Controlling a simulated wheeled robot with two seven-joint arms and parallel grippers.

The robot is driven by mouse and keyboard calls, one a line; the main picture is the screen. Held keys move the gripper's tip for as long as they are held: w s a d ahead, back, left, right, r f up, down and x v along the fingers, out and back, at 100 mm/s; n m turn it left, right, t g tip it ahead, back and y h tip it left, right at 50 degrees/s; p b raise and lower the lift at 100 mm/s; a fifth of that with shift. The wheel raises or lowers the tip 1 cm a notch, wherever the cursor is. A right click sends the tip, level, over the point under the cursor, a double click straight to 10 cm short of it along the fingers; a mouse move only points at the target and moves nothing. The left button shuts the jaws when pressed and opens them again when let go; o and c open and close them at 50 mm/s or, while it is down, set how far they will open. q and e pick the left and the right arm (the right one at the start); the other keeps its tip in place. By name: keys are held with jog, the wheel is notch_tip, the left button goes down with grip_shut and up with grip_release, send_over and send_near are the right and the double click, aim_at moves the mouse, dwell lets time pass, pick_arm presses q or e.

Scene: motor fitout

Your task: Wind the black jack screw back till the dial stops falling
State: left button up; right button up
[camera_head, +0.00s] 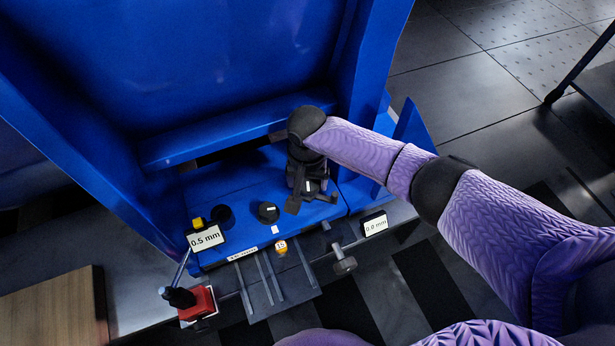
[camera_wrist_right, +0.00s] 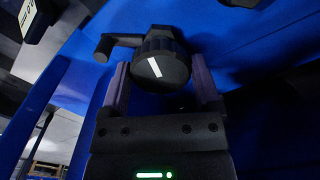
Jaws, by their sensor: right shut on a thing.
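The black jack screw (camera_wrist_right: 162,66) has a ribbed round head with a white line on its face and a side arm. It sits between the two fingers of my right gripper (camera_wrist_right: 160,88), which is shut on it. In the head view my right gripper (camera_head: 308,188) reaches down onto the blue base and hides most of that screw. A dial (camera_head: 375,225) at the right reads 0.0 mm. Another dial (camera_head: 206,238) at the left reads 0.5 mm. My left gripper is not in view.
A second black knob (camera_head: 268,212) with a white mark stands left of my gripper. A small orange-topped tag (camera_head: 281,247), a grey bolt (camera_head: 344,264) and a red block with a black knob (camera_head: 198,303) are along the front. Tall blue walls (camera_head: 210,70) rise behind.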

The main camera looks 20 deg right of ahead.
jog(key=shift+r+n+p, duration=0.2)
jog(key=shift+n+p, duration=0.65)
jog(key=shift+n, duration=0.15)
jog(key=n+p, duration=0.1)
jog(key=n, duration=0.1)
jog(key=shift+f+n, duration=0.15)
jog(key=shift+n, duration=0.15)
jog(key=n, duration=0.5)
jog(key=shift+d+n, duration=0.15)
jog(key=shift+n, duration=0.15)
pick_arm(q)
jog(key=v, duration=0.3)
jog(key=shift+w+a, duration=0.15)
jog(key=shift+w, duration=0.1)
pick_arm(e)
jog(key=n, duration=0.4)
jog(key=shift+n, duration=0.4)
jog(key=o, duration=1.1)
jog(key=shift+c, duration=0.2)
jog(key=shift+d, duration=0.1)
pick_arm(q)
jog(key=shift+p, duration=0.3)
